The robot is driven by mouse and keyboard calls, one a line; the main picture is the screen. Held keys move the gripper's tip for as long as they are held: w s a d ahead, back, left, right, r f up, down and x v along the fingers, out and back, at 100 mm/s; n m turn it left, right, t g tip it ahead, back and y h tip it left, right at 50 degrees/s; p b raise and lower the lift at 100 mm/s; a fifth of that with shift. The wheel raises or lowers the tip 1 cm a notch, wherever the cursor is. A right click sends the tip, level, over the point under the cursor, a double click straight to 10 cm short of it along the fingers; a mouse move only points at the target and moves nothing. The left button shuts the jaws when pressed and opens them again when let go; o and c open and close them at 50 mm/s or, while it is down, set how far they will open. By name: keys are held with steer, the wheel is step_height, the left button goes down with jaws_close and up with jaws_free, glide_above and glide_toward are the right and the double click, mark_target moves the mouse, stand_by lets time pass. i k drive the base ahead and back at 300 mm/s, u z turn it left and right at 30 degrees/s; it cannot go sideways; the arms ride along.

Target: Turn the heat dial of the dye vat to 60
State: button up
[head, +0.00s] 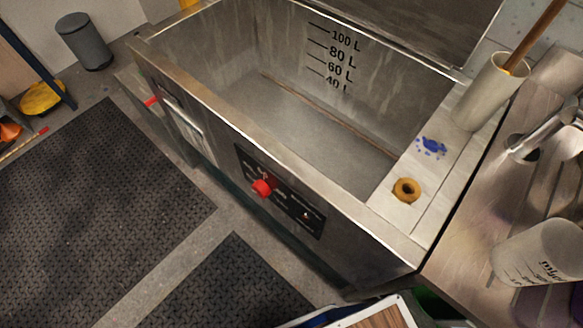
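The dye vat (190,97) is a large rectangular steel tub in the middle of the head view, with volume marks on its inner back wall. A dark control panel (301,211) sits on its front face. A small light shows on the panel to the right of the dial. My gripper is not in view.
Dark floor mats (92,200) lie in front of the vat. A brass-coloured ring (406,190) and a blue stain are on the vat's right ledge. A grey bin (84,43) stands at the back left.

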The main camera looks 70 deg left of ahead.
mark_target(261, 188)
steer(key=k, duration=0.45)
steer(key=u, duration=3.3)
steer(key=k, duration=0.95)
steer(key=z, duration=1)
steer(key=i, duration=0.95)
steer(key=u, duration=0.95)
